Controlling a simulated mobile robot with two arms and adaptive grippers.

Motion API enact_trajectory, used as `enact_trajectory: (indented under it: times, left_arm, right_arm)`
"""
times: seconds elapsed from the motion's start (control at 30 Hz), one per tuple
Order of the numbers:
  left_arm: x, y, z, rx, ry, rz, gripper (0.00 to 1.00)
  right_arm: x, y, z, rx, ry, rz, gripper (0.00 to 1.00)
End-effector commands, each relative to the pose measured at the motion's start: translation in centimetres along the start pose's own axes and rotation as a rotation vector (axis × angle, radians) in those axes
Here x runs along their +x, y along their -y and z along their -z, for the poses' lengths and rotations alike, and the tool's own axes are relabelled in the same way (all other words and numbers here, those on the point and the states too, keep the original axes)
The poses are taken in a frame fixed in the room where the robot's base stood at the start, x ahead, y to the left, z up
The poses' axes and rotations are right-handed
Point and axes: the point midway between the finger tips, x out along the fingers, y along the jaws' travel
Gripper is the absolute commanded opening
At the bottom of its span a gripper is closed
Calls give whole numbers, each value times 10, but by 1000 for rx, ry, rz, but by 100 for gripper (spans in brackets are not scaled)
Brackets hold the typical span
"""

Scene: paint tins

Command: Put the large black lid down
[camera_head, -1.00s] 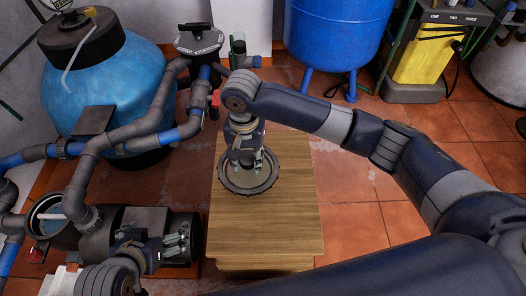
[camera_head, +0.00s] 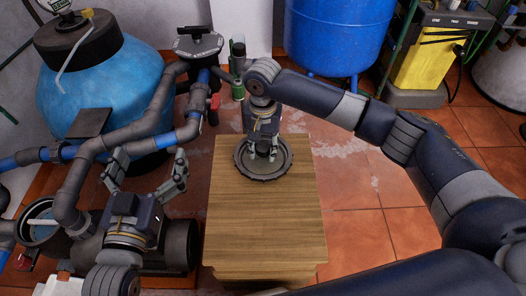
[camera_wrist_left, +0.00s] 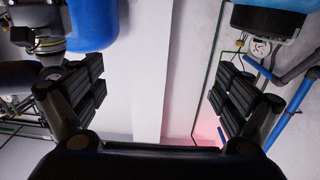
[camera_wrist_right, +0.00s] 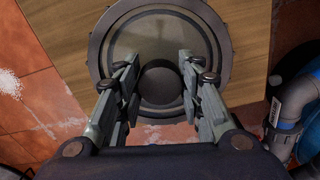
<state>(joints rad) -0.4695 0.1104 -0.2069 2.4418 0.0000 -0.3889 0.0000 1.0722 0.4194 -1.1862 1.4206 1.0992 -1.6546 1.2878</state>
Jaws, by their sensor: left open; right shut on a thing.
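The large black lid (camera_head: 245,164) is round with a ribbed rim and a central knob. It is over the far part of the wooden table (camera_head: 262,222), lying about level; I cannot tell whether it touches the wood. My right gripper (camera_head: 263,152) points down over its middle. In the right wrist view the fingers of this gripper (camera_wrist_right: 158,68) are on both sides of the knob (camera_wrist_right: 160,86), shut on it, and the lid's rim (camera_wrist_right: 97,45) shows around them. My left gripper (camera_head: 147,163) is open and empty, left of the table, with fingers pointing up; it also shows in the left wrist view (camera_wrist_left: 160,72).
A blue tank (camera_head: 105,75) and grey pipes (camera_head: 120,135) stand on the left. A blue barrel (camera_head: 335,35) and a yellow machine (camera_head: 418,55) are at the back right. The table's near part is clear.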

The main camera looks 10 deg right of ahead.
Motion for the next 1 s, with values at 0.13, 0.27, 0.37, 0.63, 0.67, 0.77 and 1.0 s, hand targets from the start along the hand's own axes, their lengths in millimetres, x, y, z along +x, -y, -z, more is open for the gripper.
enact_trajectory:
  times: [0.13, 0.27, 0.37, 0.63, 0.67, 0.77, 1.0]
  left_arm:
    - [1, -3, 21, -2, -115, -6, 93]
    - [0, -4, 30, -3, -153, -8, 93]
    - [0, -4, 31, -3, -157, -8, 93]
    - [1, -3, 27, -3, -135, -7, 93]
    - [1, -3, 26, -3, -131, -7, 93]
    - [1, -3, 24, -2, -117, -6, 93]
    - [1, -3, 22, -2, -112, -6, 93]
  right_arm:
    - [10, 0, 0, 1, -1, 1, 6]
    - [11, 0, 0, 0, -1, 1, 6]
    - [11, 0, 0, 0, -1, 1, 6]
    - [12, 0, 0, 0, -1, 1, 6]
    - [12, 0, 0, 0, -1, 1, 6]
    - [13, 0, 0, 0, -1, 1, 6]
    - [13, 0, 0, 0, 0, 1, 55]
